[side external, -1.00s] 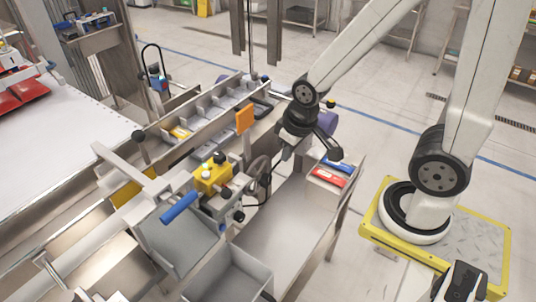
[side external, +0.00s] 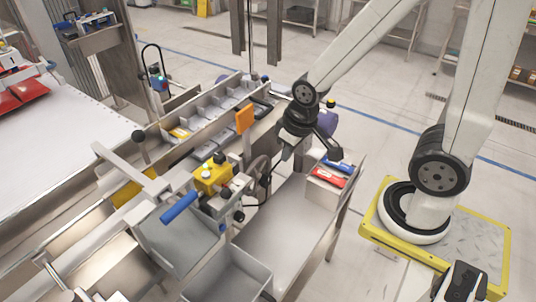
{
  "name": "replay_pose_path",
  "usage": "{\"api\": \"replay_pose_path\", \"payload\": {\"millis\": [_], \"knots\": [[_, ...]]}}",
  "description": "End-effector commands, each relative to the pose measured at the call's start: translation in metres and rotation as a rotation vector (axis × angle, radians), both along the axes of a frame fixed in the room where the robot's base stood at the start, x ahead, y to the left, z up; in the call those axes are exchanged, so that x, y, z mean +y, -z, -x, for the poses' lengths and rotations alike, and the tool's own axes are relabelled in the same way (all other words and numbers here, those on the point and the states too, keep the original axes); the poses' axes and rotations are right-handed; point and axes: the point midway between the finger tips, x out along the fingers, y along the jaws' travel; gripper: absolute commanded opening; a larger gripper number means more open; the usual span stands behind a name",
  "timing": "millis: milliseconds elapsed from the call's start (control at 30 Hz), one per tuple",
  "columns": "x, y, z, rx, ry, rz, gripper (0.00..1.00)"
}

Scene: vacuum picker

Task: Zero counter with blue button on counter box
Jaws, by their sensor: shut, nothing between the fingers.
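A yellow box (side external: 212,178) with a black knob and small pale buttons on top sits on the machine, left of centre. I cannot tell for sure whether it is the counter box, and no blue button shows clearly on it. A small blue device (side external: 158,83) on a stand is further back on the left; its details are too small to read. My gripper (side external: 286,154) hangs above the metal bench, right of and higher than the yellow box. It is shut and empty, pointing down, and touches nothing that I can see.
A blue handle (side external: 181,206) sticks out left of the yellow box. An orange plate (side external: 244,120) stands upright left of my gripper. A bin (side external: 325,190) with red and blue items is to its right. The metal bench top (side external: 275,225) below is clear.

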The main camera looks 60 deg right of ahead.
Motion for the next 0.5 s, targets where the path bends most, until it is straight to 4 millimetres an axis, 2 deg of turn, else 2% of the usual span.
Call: {"api": "replay_pose_path", "payload": {"millis": [267,500], "knots": [[-0.001,0.004,-0.003,-0.002,-0.001,0.003,0.0],[-0.003,0.021,-0.013,-0.01,-0.007,0.016,0.0]]}}
